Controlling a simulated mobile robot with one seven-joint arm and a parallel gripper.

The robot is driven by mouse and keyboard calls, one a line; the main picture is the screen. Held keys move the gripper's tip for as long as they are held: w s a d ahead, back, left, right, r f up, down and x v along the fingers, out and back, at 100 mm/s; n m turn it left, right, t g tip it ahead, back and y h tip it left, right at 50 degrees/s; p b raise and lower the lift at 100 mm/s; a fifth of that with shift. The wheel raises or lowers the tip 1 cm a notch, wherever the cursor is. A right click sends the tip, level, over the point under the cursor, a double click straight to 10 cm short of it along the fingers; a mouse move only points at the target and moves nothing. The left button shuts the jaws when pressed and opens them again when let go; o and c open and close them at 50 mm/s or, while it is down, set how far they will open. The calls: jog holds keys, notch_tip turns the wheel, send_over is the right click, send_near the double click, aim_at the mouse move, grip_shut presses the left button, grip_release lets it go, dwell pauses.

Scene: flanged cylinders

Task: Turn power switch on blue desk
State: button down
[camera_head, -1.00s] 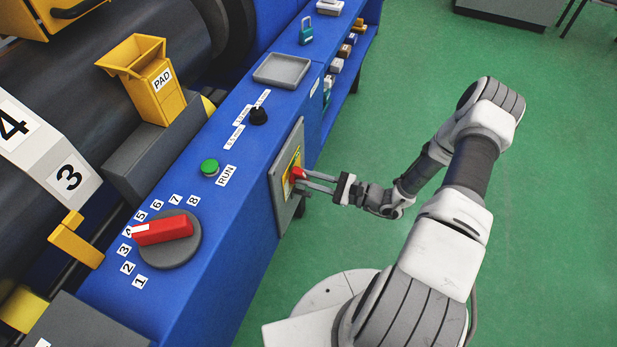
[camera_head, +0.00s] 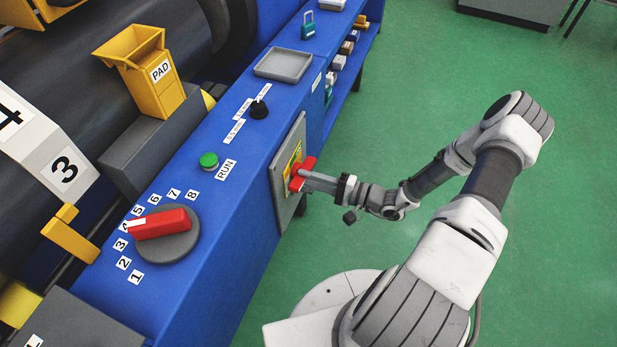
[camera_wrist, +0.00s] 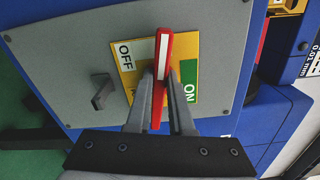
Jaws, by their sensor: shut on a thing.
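The power switch is a red handle with a white stripe (camera_wrist: 162,62), on a yellow plate on a grey panel (camera_wrist: 75,50) on the front of the blue desk (camera_head: 225,235). In the wrist view, the handle lies between the white OFF label (camera_wrist: 125,55) and the green ON label (camera_wrist: 190,80). My gripper (camera_wrist: 160,78) is shut on the red handle, one finger on each side. In the head view, the red handle (camera_head: 301,174) shows at the tip of my gripper (camera_head: 306,180), and the fingers hide part of it.
The desk top holds a red rotary selector (camera_head: 160,224), a green RUN button (camera_head: 209,160), a black knob (camera_head: 259,109) and a grey tray (camera_head: 283,65). A small grey handle (camera_wrist: 103,91) sticks out of the panel.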

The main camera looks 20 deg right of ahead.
jog(key=shift+f+n, duration=0.2)
jog(key=shift+n, duration=1)
jog(key=c, duration=0.8)
grip_release()
jog(key=v, duration=1.7)
jog(key=shift+s+d+p, duration=0.15)
jog(key=shift+d+p, duration=0.05)
jog(key=shift+p, duration=0.2)
jog(key=shift+r, duration=0.2)
